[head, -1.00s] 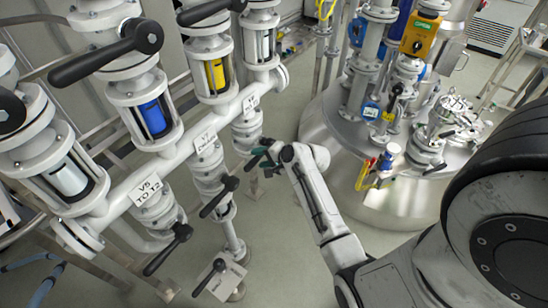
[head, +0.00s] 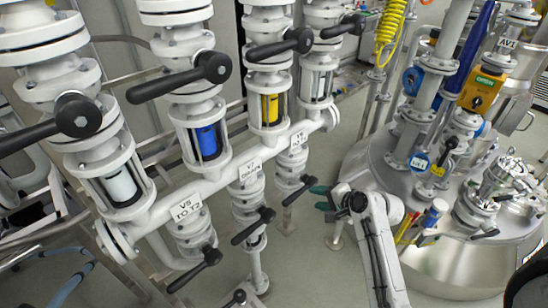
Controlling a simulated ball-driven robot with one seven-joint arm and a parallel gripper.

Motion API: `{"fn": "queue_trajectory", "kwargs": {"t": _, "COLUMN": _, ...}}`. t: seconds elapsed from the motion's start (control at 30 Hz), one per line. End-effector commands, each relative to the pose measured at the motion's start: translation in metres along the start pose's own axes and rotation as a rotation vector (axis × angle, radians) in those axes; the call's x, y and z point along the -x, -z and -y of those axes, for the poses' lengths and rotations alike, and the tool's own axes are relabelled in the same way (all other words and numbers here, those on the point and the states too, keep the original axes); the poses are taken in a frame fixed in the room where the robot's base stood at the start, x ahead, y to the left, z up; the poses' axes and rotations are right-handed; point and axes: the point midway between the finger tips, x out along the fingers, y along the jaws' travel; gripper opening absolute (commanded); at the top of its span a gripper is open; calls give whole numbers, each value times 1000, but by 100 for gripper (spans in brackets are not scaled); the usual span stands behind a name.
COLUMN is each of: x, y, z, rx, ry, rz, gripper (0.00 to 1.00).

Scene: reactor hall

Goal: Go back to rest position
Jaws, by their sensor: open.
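My gripper (head: 322,198) has dark green fingers and is at the end of my white arm, which reaches up from the bottom right of the head view. Its fingers are apart, and I see nothing held between them. They point left, towards the lower part of the rightmost pipe column (head: 290,168). I cannot tell whether they touch it. The steel vessel (head: 440,262) is to the right of the gripper, partly behind my arm.
Several white pipe columns with black lever handles (head: 185,85) and sight glasses, one blue (head: 208,138) and one yellow (head: 270,108), fill the left and middle. A white manifold pipe (head: 150,215) joins them. Grey floor (head: 330,275) is open below the gripper.

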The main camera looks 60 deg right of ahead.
Motion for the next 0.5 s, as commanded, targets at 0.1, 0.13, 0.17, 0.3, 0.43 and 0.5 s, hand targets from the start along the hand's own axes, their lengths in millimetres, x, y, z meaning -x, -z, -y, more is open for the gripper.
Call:
{"fn": "queue_trajectory", "kwargs": {"t": 0.1, "x": 0, "y": 0, "z": 0, "rx": 0, "ry": 0, "rz": 0, "gripper": 46}}
{"fn": "queue_trajectory", "kwargs": {"t": 0.13, "x": 0, "y": 0, "z": 0, "rx": 0, "ry": 0, "rz": 0, "gripper": 46}}
{"fn": "queue_trajectory", "kwargs": {"t": 0.17, "x": 0, "y": 0, "z": 0, "rx": 0, "ry": 0, "rz": 0, "gripper": 46}}
{"fn": "queue_trajectory", "kwargs": {"t": 0.3, "x": -2, "y": -14, "z": -3, "rx": 57, "ry": -31, "rz": 27, "gripper": 46}}
{"fn": "queue_trajectory", "kwargs": {"t": 0.43, "x": -4, "y": -63, "z": -20, "rx": 277, "ry": -148, "rz": 126, "gripper": 46}}
{"fn": "queue_trajectory", "kwargs": {"t": 0.5, "x": 0, "y": -100, "z": -35, "rx": 466, "ry": -237, "rz": 211, "gripper": 46}}
